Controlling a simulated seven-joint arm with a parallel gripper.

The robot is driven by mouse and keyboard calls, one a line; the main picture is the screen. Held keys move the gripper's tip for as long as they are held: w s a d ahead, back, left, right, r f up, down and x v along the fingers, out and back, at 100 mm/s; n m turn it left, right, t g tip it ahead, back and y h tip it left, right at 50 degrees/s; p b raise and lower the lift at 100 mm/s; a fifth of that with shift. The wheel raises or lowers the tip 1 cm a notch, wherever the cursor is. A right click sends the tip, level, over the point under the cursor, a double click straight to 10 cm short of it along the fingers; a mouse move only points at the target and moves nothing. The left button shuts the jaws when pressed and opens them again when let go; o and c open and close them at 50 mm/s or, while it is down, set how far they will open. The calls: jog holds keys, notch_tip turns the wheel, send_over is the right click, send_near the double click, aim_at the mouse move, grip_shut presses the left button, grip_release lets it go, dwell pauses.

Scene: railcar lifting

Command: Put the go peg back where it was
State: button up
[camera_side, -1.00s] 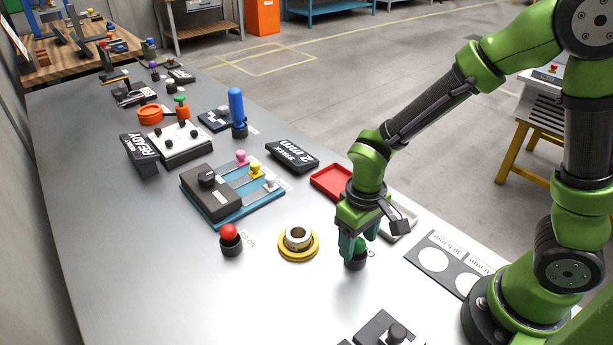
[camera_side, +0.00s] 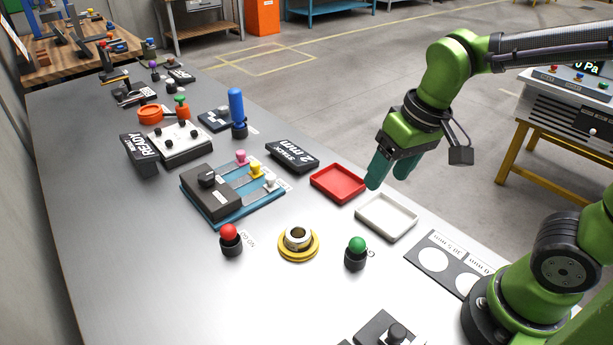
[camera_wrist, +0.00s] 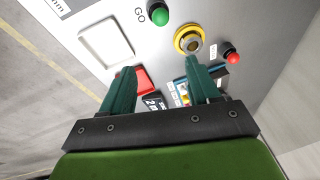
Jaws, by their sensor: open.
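The go peg (camera_side: 357,246) has a green ball top and stands upright in a black round holder (camera_side: 355,262) beside the partly hidden "GO" label on the bench. In the wrist view the green ball of the go peg (camera_wrist: 160,15) shows next to the word GO. My gripper (camera_side: 387,178) is raised above the far side of the red and white trays, apart from the peg. Its two teal fingers are apart and nothing is between them; they also show in the wrist view (camera_wrist: 157,84).
The yellow-rimmed ring (camera_side: 298,243) sits left of the go peg. The red-topped no-go peg (camera_side: 230,236) stands farther left in its holder. A red tray (camera_side: 338,198) and a white tray (camera_side: 414,225) lie behind. Bare bench lies in front of the ring.

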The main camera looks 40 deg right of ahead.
jog(key=s+d+r+m+t, duration=0.2)
jog(key=s+d+r+t, duration=0.1)
jog(key=t, duration=0.1)
jog(key=shift+s+d+r+y, duration=0.2)
jog(key=shift+d+r+y, duration=0.1)
jog(key=shift+r, duration=0.1)
